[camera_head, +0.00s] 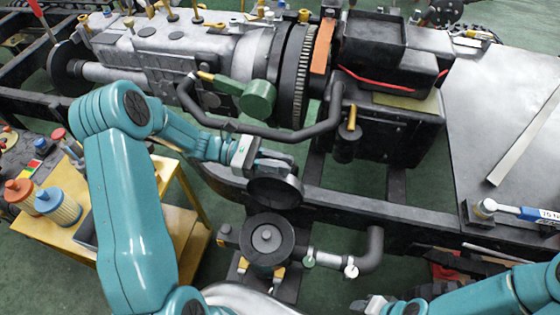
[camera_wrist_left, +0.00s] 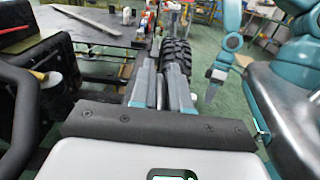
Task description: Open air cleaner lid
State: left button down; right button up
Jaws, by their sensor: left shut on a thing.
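The air cleaner (camera_head: 252,262) is a dark round canister low in the middle of the head view, with a dark round centre showing in its top. The air cleaner lid (camera_head: 275,192) is a dark disc, tilted and apart from the canister, above it in the picture. My left gripper (camera_head: 272,162) is shut on the lid's edge. In the left wrist view my left fingers (camera_wrist_left: 163,92) point away; the lid is not clear there. My right gripper (camera_head: 377,304) is at the bottom edge of the head view, and also shows in the wrist view (camera_wrist_left: 212,82); its opening is unclear.
A black curved pipe (camera_head: 270,130) and green part (camera_head: 258,98) lie just behind my left gripper. The dark chassis rail (camera_head: 380,208) runs to the right. A torque wrench (camera_head: 515,211) lies right.

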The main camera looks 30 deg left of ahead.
pick_arm(q)
jog(key=shift+w+a+r, duration=0.1)
jog(key=c, duration=1.2)
grip_release()
jog(key=shift+a, duration=0.1)
jog(key=shift+b+v, duration=1.3)
jog(key=shift+v, duration=6.8)
